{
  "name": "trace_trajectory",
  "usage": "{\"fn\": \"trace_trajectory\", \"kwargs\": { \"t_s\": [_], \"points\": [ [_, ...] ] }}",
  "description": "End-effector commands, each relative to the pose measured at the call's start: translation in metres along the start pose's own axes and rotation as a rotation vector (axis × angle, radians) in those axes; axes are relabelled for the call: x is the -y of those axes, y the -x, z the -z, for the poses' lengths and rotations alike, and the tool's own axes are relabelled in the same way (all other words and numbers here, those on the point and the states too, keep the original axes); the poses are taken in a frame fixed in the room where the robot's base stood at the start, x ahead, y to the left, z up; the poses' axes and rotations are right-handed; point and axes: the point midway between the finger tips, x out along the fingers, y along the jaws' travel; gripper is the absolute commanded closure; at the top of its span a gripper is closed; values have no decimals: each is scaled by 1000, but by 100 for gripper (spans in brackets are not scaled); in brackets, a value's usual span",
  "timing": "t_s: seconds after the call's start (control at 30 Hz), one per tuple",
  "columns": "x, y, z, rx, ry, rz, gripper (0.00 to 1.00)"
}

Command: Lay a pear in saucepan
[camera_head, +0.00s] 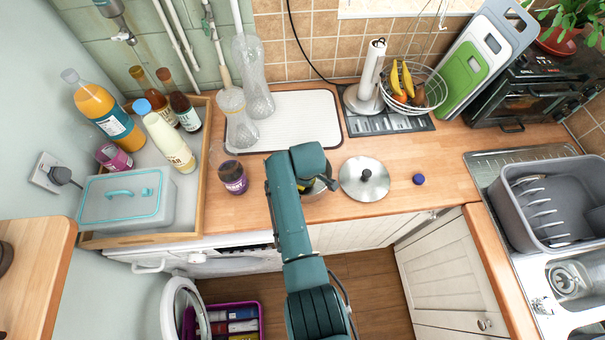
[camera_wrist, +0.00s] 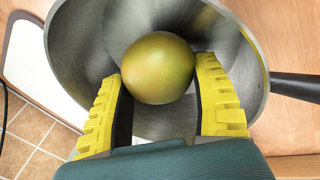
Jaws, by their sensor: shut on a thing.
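A round yellow-green pear (camera_wrist: 158,66) sits between the two yellow fingers of my gripper (camera_wrist: 160,72) in the wrist view. My gripper is shut on it, a finger at each side. The grey metal saucepan (camera_wrist: 75,60) lies around and below the pear, with its dark handle pointing right. The pear and fingertips are over the pan's opening; I cannot tell whether the pear touches the bottom. In the head view, my arm hides the pear and most of the saucepan (camera_head: 319,187) on the wooden counter.
A metal lid (camera_head: 364,180) with a black knob lies just right of the saucepan. A dark jar (camera_head: 233,178) stands left of my arm. A white drying mat (camera_head: 295,120) lies behind. A small purple object (camera_head: 419,179) is farther right, with bare counter around it.

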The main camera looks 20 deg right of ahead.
Motion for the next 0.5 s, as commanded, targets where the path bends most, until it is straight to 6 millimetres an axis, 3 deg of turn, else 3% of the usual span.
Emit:
{"fn": "trace_trajectory", "kwargs": {
  "t_s": [0.27,0.3,0.4,0.5],
  "points": [
    [-1,1,0,-1,0,-2,76],
    [-1,1,0,-1,0,-2,28],
    [-1,1,0,-1,0,-1,9],
    [0,0,0,0,0,-1,9]
  ]
}}
